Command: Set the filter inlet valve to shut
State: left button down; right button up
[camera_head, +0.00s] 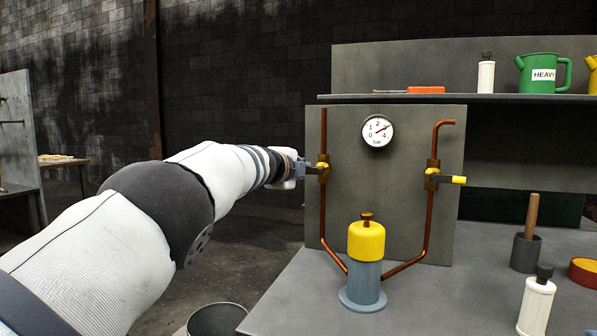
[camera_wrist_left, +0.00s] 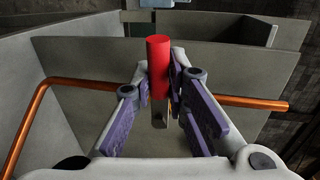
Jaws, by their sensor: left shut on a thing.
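A valve (camera_head: 323,169) with a brass body sits on the left copper pipe of an upright grey panel. Its lever has a red grip (camera_wrist_left: 158,54), seen in the left wrist view, and lies across the pipe, pointing left in the head view. My left gripper (camera_head: 300,169) is at this lever; in the wrist view its fingers (camera_wrist_left: 160,84) are shut on the red grip from both sides. A second valve (camera_head: 432,177) on the right pipe has a yellow-tipped lever pointing right. A yellow-topped filter housing (camera_head: 366,242) stands between the pipes. My right gripper is not in view.
A round gauge (camera_head: 377,131) is on the panel (camera_head: 375,185). The bench (camera_head: 285,300) holds a white bottle (camera_head: 537,302) and a dark cup (camera_head: 525,252) at right. A shelf (camera_head: 450,98) behind carries a green can (camera_head: 543,74). A bucket (camera_head: 217,320) stands below the bench's left edge.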

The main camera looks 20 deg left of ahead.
pick_arm(q)
jog(key=c, duration=1.6)
grip_release()
